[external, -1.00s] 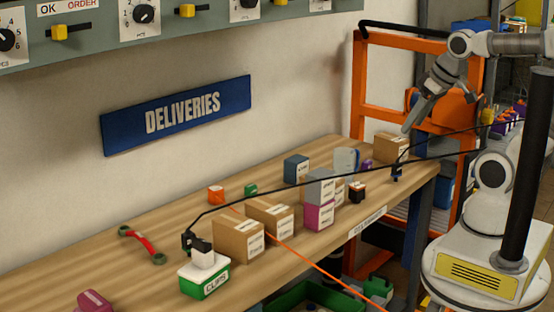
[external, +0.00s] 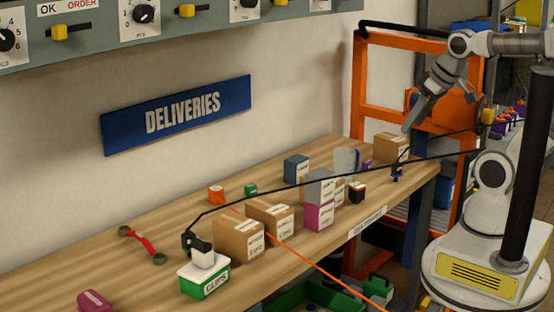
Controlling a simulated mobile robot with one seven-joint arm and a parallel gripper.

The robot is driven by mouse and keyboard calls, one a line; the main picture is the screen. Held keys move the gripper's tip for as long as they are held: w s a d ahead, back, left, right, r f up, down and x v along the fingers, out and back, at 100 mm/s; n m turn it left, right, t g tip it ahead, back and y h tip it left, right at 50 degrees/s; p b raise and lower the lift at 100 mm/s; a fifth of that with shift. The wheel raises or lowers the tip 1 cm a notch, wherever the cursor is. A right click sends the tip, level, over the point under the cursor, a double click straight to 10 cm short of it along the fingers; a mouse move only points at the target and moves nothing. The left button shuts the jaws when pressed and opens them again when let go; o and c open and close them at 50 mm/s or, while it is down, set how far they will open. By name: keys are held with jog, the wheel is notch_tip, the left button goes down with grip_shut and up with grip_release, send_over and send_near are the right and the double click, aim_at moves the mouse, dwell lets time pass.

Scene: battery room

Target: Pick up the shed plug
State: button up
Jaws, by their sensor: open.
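I cannot tell for sure which object is the shed plug. A black plug-like piece (external: 190,241) with a black cable is at the back of the white and green clips box (external: 204,283), front left on the bench. Another small black piece (external: 397,173) sits at the bench's right front edge, under the cable. My gripper (external: 408,128) is raised at the right, pointing down and left. In the picture it is above that right-hand piece and far from the clips box. It is open, with nothing seen in it; its finger gap is too small to make out.
The wooden bench (external: 95,264) carries several cartons, including one brown carton (external: 238,240), and small blocks. The black cable (external: 290,187) crosses above them. An orange cord (external: 310,262) runs over the front edge. An orange frame (external: 358,90) stands behind my arm.

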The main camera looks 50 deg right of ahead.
jog(key=c, duration=0.4)
jog(key=w+a+f+m+g+y+b, duration=0.1)
jog(key=w+a+m+g+y+b, duration=0.15)
jog(key=w+a, duration=0.65)
jog(key=w+a+f+m+g+y+b, duration=0.15)
jog(key=w+a+m, duration=0.3)
jog(key=w, duration=0.85)
jog(key=m+g+y+b, duration=0.5)
jog(key=m+y, duration=0.3)
jog(key=y, duration=0.1)
send_near(189, 244)
jog(key=w+d, duration=0.1)
jog(key=d, duration=0.2)
jog(key=w+d+r, duration=0.1)
jog(key=d, duration=0.2)
jog(key=w+d, duration=0.2)
jog(key=d, duration=0.1)
jog(key=shift+r, duration=0.2)
jog(key=x, duration=0.5)
jog(key=b+x, duration=0.1)
jog(key=x, duration=0.5)
jog(key=b+x, duration=0.1)
jog(key=x, duration=0.5)
jog(key=shift+s+a+f, duration=0.15)
jog(key=shift+s+f, duration=0.05)
jog(key=shift+s, duration=0.15)
